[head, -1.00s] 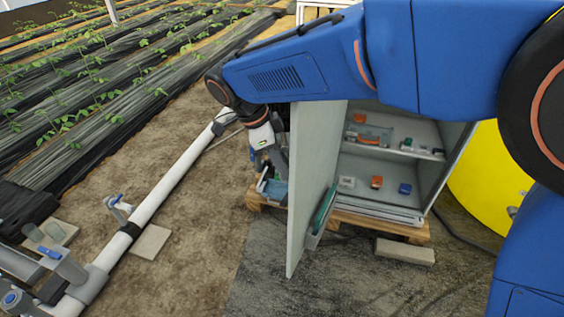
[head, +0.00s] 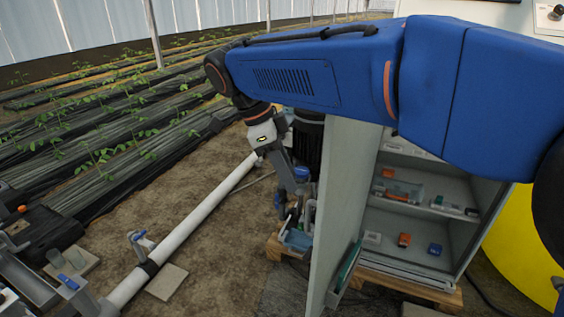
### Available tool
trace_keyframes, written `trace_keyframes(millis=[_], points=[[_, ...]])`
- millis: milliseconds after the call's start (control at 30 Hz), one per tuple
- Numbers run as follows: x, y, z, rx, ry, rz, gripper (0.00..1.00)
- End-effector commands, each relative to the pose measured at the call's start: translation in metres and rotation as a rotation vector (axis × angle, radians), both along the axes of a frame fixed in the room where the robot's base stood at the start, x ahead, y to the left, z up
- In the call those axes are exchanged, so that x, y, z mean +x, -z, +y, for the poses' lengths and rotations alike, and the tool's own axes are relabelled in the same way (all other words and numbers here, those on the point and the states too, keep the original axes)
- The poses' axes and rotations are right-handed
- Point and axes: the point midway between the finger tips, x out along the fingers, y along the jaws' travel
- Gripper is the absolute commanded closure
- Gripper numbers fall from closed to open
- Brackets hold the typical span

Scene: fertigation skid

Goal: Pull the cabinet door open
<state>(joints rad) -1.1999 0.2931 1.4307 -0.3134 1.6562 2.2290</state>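The grey cabinet (head: 478,199) stands at right with its front open and its shelves showing. Its door (head: 343,190) is swung wide out toward me, seen nearly edge-on, with a green item in a holder low on its inner side. My gripper (head: 287,208) points down just left of the door, on its outer side. It looks apart from the door, with no handle visible in its grasp. The fingertips are small and dark against clutter, so their opening is unclear. My blue arm hides the cabinet's top and the door's upper edge.
Small orange, blue and grey parts sit on the cabinet shelves (head: 425,210). A wooden pallet (head: 410,287) is under the cabinet, and a yellow tank (head: 530,240) stands at right. A white pipe (head: 190,228) with a valve crosses the soil at left. Planted rows lie beyond.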

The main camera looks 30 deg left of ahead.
Motion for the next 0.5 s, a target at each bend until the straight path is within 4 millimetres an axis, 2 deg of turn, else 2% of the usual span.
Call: trace_keyframes(millis=[200,500], points=[[-0.005,-0.023,0.009,0.0,-0.001,0.0,0.69],[-0.006,-0.03,0.011,0.0,0.0,0.0,0.69]])
